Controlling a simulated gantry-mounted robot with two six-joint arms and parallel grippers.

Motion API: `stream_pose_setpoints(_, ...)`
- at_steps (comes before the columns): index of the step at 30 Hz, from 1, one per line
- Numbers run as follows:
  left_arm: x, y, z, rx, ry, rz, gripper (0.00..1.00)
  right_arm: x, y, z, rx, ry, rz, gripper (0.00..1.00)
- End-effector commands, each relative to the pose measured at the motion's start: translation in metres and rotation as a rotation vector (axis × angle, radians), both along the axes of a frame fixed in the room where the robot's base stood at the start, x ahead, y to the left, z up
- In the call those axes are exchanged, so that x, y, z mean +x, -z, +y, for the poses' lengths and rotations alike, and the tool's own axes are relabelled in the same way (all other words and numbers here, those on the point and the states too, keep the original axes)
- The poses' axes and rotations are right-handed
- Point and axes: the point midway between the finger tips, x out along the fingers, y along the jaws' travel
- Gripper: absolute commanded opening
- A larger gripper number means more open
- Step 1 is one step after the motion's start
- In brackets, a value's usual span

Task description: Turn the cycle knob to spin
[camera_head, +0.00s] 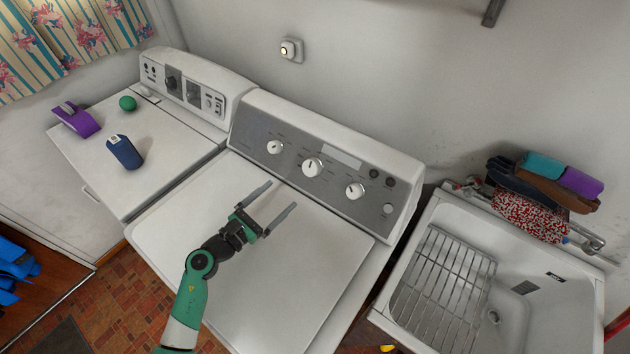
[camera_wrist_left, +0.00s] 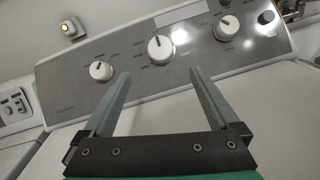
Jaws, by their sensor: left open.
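The washer's grey control panel (camera_head: 295,152) carries three white knobs: a left knob (camera_head: 274,147), a larger middle knob (camera_head: 312,167) and a right knob (camera_head: 355,190). The larger middle knob is likely the cycle knob; its lettering is too small to read. My left gripper (camera_head: 283,196) is open and empty above the washer lid, in front of the panel and apart from the knobs. In the left wrist view the middle knob (camera_wrist_left: 160,48) shows beyond and between the two open fingers (camera_wrist_left: 157,80). The left knob (camera_wrist_left: 101,70) is just left of the left finger. My right gripper is not in view.
A white utility tub (camera_head: 425,205) with a wire rack (camera_head: 443,285) stands at right. The washer lid (camera_head: 240,270) is clear.

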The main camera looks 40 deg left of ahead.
Motion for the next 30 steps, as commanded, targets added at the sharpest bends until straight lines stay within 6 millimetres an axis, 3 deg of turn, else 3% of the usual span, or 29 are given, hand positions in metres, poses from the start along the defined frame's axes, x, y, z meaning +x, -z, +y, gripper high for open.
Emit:
stream_pose_setpoints(5,0.012,-0.003,0.000,0.001,0.003,-0.003,0.94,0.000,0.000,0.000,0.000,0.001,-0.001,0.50)
stream_pose_setpoints(19,0.106,-0.001,0.001,0.000,0.003,-0.005,0.94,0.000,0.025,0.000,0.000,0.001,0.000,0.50)
stream_pose_setpoints(30,0.117,-0.004,0.001,-0.001,0.002,-0.004,0.94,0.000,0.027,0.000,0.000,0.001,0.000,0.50)
